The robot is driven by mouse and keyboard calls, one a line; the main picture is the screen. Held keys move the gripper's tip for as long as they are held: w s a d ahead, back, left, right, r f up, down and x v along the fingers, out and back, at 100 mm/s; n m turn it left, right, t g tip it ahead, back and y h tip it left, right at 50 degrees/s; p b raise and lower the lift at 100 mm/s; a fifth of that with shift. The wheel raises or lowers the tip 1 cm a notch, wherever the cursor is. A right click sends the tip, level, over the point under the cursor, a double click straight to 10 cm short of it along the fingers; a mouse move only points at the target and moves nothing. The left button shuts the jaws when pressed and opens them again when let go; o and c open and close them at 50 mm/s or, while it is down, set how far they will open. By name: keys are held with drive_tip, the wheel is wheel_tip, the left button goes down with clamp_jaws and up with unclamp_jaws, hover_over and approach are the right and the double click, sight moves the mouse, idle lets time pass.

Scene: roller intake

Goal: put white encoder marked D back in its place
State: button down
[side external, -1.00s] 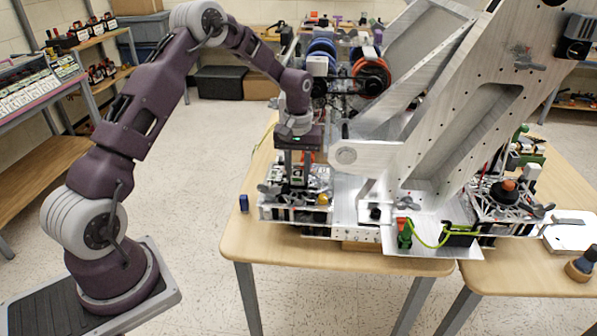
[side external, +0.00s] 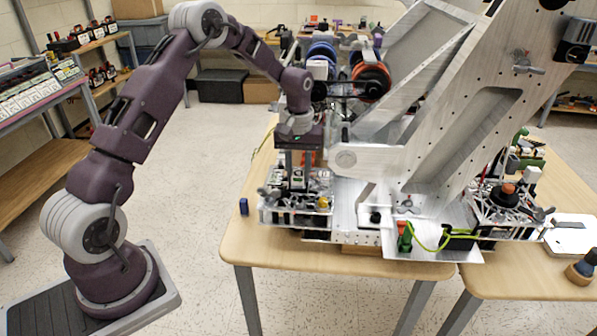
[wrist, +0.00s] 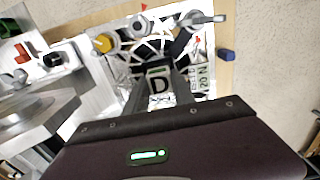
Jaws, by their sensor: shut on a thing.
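My gripper (side external: 298,176) points down over the left end of the robot on the table and is shut on the encoder. In the side view the encoder (side external: 298,175) is small between the fingertips, low at the white lattice module (side external: 268,205). The fingers and the module hide its underside, so I cannot tell whether it is seated.
A yellow knob (wrist: 102,43) and a grey wing-shaped handle (wrist: 205,19) stand close to the fingers. A label reading 20 N (wrist: 204,78) is beside them. A blue block (side external: 244,205) lies on the wooden table (side external: 262,245). The large metal side plate (side external: 440,140) rises to the right.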

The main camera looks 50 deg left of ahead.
drive_tip(key=shift+f, duration=0.7)
idle(0.9)
drive_tip(key=c, duration=1)
unclamp_jaws()
drive_tip(key=shift+s, duration=0.1)
